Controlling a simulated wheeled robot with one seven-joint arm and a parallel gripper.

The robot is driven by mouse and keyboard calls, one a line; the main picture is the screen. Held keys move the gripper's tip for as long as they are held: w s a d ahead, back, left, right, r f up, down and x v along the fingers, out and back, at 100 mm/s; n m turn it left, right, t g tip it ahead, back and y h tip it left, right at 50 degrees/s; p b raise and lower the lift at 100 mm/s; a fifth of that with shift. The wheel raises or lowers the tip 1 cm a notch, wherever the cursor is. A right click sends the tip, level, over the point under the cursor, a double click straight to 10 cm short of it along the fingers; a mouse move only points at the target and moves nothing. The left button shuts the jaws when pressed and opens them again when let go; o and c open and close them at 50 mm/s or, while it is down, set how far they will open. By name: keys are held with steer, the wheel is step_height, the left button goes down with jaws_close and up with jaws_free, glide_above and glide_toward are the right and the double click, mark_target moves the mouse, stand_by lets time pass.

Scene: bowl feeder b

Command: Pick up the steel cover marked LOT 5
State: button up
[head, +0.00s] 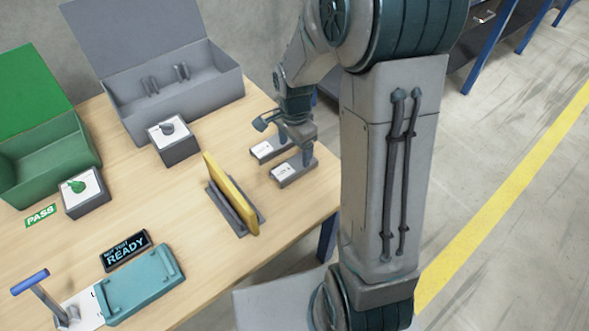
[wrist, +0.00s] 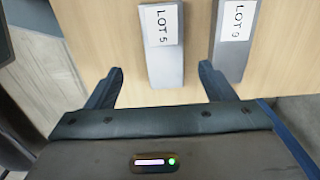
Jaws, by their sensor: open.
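The steel cover marked LOT 5 (wrist: 166,70) is a grey bar with a white label, lying on the wooden table. It also shows in the head view (head: 268,150), partly behind my gripper. My gripper (wrist: 159,68) is open and empty. In the wrist view its fingers stand left and right of the near end of the LOT 5 cover, with gaps on both sides. A similar cover marked LOT 9 (wrist: 231,65) lies to the right, just beyond the right finger. In the head view my gripper (head: 296,147) is low over both covers; its exact height cannot be told.
A grey open bin (head: 215,85) stands behind. A yellow plate (head: 231,195) stands upright in a grey rack, left of the covers. The table edge is close on the right.

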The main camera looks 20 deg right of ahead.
mark_target(294, 165)
steer(key=f, duration=0.2)
steer(key=f+b, duration=0.1)
steer(key=f, duration=0.4)
steer(key=shift+w+f+b, duration=0.15)
steer(key=shift+w+b, duration=0.15)
steer(key=shift+w, duration=0.05)
steer(key=c, duration=1.2)
steer(key=shift+c, duration=0.4)
steer(key=shift+r, duration=0.2)
